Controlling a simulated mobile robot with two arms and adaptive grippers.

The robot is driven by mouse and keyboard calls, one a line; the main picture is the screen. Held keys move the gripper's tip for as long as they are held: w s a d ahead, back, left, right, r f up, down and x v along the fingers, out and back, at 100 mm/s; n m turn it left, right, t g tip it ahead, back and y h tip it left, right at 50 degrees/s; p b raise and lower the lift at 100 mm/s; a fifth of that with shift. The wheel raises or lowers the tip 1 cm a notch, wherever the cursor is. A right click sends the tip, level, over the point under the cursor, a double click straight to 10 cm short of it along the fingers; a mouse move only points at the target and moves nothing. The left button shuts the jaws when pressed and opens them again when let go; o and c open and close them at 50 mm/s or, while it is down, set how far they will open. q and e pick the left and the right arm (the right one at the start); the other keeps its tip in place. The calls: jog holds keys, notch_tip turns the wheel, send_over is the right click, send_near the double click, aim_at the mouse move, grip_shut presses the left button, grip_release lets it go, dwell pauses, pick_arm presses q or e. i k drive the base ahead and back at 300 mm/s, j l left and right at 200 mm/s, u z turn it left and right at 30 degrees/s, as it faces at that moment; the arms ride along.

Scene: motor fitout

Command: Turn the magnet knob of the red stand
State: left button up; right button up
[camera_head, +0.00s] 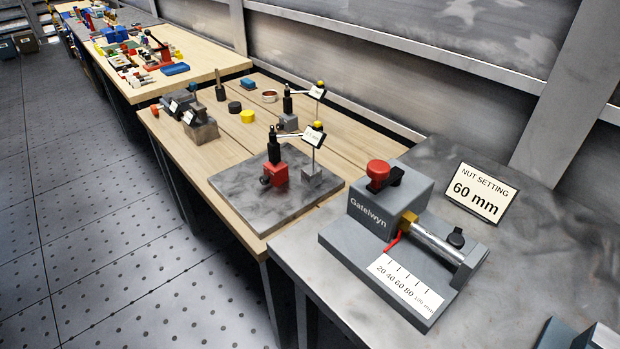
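The red stand (278,174) has a red base block and a dark upright post, and stands upright on a grey metal plate (240,203). A thin arm reaches right from the post toward a white label and a yellow ball on a thin rod, which rises from a grey block (312,175). A similar stand with a grey base (288,122) is behind. Neither of my grippers is in view.
A grey Gatelwyn device (387,205) with a red knob and scale sits on the near metal table, beside a "NUT SETTING 60 mm" sign (481,192). A grey vise-like block (200,128) is at the left of the wooden bench. The floor (130,220) at left is clear.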

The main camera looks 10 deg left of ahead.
aim_at(265, 180)
jog(key=i+j+z, duration=0.1)
jog(key=j+z, duration=0.15)
jog(key=z, duration=0.25)
jog(key=j+z, duration=0.25)
jog(key=z, duration=0.2)
jog(key=j+z, duration=0.35)
jog(key=z, duration=0.15)
jog(key=j+z, duration=0.3)
jog(key=z, duration=0.15)
jog(key=k+j+z, duration=0.1)
jog(key=j+z, duration=0.15)
jog(key=z, duration=0.25)
